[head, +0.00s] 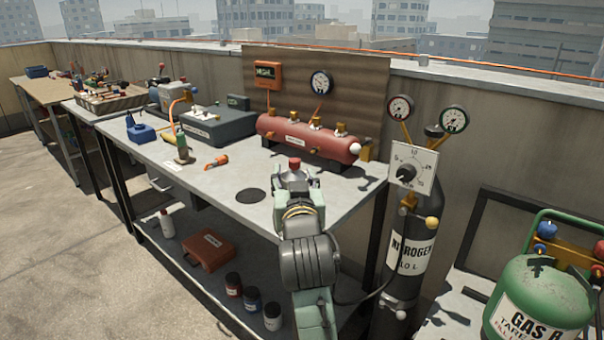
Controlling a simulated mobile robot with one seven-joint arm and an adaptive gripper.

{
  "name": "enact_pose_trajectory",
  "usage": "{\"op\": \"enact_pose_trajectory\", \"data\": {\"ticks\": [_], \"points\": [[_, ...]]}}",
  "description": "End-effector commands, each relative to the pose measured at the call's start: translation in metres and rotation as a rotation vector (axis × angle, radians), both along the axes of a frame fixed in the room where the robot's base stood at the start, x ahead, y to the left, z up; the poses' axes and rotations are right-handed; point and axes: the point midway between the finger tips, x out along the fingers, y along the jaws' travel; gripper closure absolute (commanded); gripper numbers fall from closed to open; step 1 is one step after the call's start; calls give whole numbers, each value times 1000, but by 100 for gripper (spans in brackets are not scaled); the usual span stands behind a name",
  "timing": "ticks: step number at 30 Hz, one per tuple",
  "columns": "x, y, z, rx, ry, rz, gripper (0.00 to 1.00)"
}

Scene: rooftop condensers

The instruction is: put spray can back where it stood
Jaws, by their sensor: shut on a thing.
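The spray can shows only as a red cap (294,163) with a pale grey top just beyond the end of my arm; my gripper and wrist hide its body. My gripper (296,184) is shut on it, over the right part of the grey workbench (205,185). I cannot tell whether the can's base touches the bench. A dark round mark (251,195) lies flat on the bench, left of my gripper, with nothing on it.
A red tank (300,140) with brass fittings stands behind my gripper. A green-and-tan tool (183,150) and an orange tool (216,162) lie left of the mark. A nitrogen cylinder (408,245) stands right. The bench around the mark is clear.

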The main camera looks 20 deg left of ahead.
Motion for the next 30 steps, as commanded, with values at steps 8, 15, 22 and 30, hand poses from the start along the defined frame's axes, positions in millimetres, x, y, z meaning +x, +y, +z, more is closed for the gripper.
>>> {"op": "enact_pose_trajectory", "data": {"ticks": [8,15,22,30], "points": [[48,2,-2,1,-3,-1,100],[51,2,-25,0,1,0,100],[51,2,-38,2,-5,0,100],[51,2,-41,2,-4,0,100]]}}
